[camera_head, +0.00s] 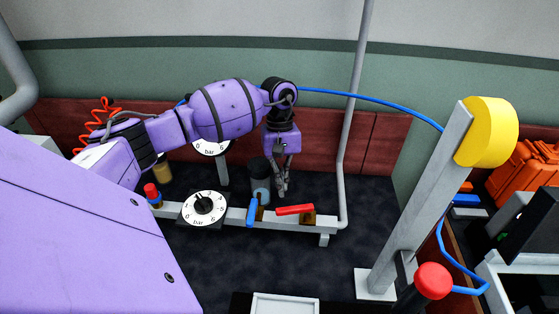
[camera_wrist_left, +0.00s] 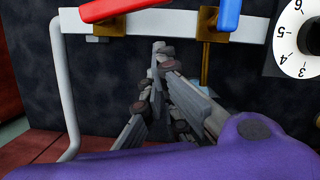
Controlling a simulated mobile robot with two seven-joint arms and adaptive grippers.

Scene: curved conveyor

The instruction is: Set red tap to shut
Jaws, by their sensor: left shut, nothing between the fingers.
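The red tap (camera_head: 295,210) has a red lever on a brass fitting near the right end of the light grey bar. Its lever lies nearly along the bar, pointing left from the fitting. In the left wrist view the red tap (camera_wrist_left: 115,8) shows at the top edge, partly cut off. My left gripper (camera_head: 282,190) hangs pointing down just behind the bar, above the red tap in the picture. Its fingers are shut and empty, and appear apart from the lever. The gripper (camera_wrist_left: 160,50) also shows in the left wrist view. My right gripper is not in view.
A blue tap (camera_head: 251,213) stands left of the red one, its lever across the bar. A round dial (camera_head: 204,208) is further left. A grey pipe (camera_head: 346,150) rises at the bar's right end. A post with a yellow disc (camera_head: 487,132) stands right.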

